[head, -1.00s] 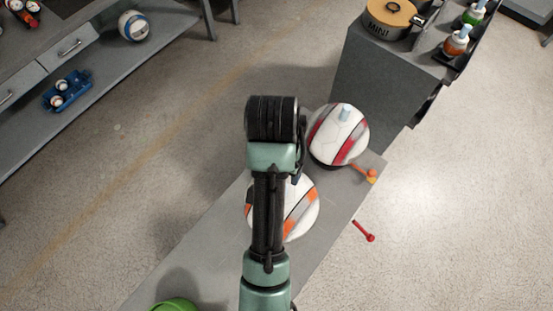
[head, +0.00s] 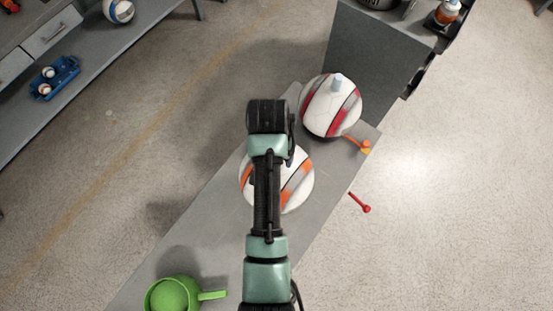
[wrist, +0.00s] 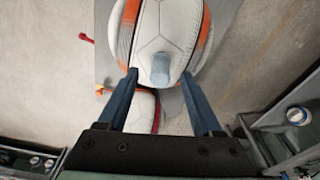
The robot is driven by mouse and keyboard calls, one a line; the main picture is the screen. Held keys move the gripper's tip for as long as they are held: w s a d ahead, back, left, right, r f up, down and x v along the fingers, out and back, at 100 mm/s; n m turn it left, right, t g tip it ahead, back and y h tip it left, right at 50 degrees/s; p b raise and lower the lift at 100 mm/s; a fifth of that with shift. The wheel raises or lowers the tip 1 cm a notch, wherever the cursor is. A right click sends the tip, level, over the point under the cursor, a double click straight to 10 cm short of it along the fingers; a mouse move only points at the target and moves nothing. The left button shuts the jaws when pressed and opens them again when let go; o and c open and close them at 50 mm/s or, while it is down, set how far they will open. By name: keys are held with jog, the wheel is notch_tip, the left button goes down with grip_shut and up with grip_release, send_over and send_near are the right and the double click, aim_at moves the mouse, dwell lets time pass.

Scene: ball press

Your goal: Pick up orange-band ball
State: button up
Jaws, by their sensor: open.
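The orange-band ball (head: 297,186) is white with orange and grey bands and rests on the grey bench, partly hidden behind my arm in the head view. In the wrist view the ball (wrist: 168,30) fills the top middle, with a grey-blue knob (wrist: 160,70) on it. My gripper (wrist: 157,76) is open, its two blue fingers on either side of the knob in that picture. Nothing is held. I cannot tell the gap in depth between fingertips and knob. The gripper is hidden behind the arm in the head view.
A red-band ball (head: 330,108) with a pale knob sits just beyond on the bench (head: 215,225). An orange object (head: 364,147) lies at the bench edge. A red stick (head: 360,203) is at right. A green pot (head: 170,294) stands at the near end. A grey box (head: 385,60) stands behind.

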jog(key=shift+w+d+f, duration=0.1)
jog(key=shift+f, duration=1.1)
jog(key=shift+c, duration=0.4)
grip_shut()
jog(key=shift+w+r, duration=0.1)
